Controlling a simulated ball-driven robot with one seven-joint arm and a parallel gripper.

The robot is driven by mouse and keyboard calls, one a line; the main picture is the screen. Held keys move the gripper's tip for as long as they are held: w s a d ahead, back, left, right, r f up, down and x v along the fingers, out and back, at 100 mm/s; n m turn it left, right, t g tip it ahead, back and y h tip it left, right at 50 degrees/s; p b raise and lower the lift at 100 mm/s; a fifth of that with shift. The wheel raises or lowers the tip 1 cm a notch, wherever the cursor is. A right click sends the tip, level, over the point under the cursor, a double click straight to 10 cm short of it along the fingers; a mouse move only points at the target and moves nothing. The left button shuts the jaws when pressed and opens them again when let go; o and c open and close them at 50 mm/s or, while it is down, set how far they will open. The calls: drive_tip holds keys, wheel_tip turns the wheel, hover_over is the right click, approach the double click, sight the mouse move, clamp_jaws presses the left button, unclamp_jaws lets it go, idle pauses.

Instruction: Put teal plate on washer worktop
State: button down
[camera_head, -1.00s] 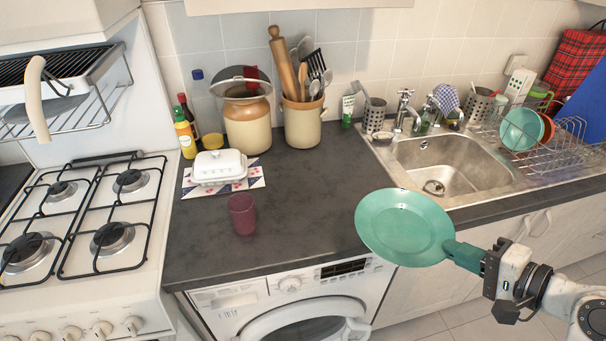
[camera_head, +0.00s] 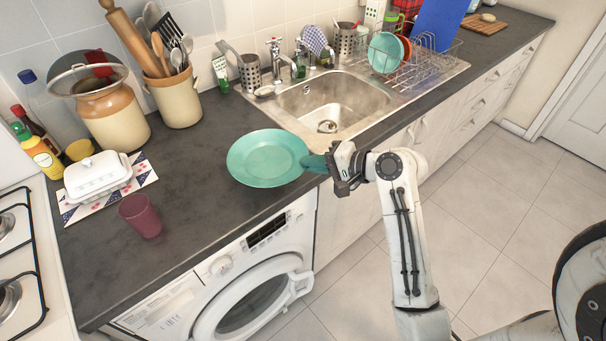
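The teal plate (camera_head: 264,158) is held roughly level, its right rim in my gripper (camera_head: 314,163). My gripper is shut on that rim. In the picture the plate overlaps the dark worktop (camera_head: 190,225) above the washer (camera_head: 250,285), near the front edge and left of the sink. I cannot tell whether the plate touches the worktop or hovers just above it. The washer stands under the worktop with its round door below the plate.
A purple cup (camera_head: 141,216) and a white butter dish (camera_head: 97,177) stand on the worktop at left. Jars with utensils (camera_head: 177,97) stand behind. The sink (camera_head: 335,103) and dish rack (camera_head: 415,60) are to the right. Bare worktop lies between cup and plate.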

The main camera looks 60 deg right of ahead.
sight(304, 184)
drive_tip(key=w+f, duration=0.1)
drive_tip(key=f, duration=0.1)
drive_tip(key=w+d+f, duration=0.1)
drive_tip(key=w+f, duration=0.1)
drive_tip(key=shift+w, duration=0.15)
drive_tip(key=shift+f+p, duration=0.4)
drive_tip(key=shift+f, duration=1.05)
drive_tip(key=shift+f, duration=0.1)
drive_tip(key=c, duration=1.6)
unclamp_jaws()
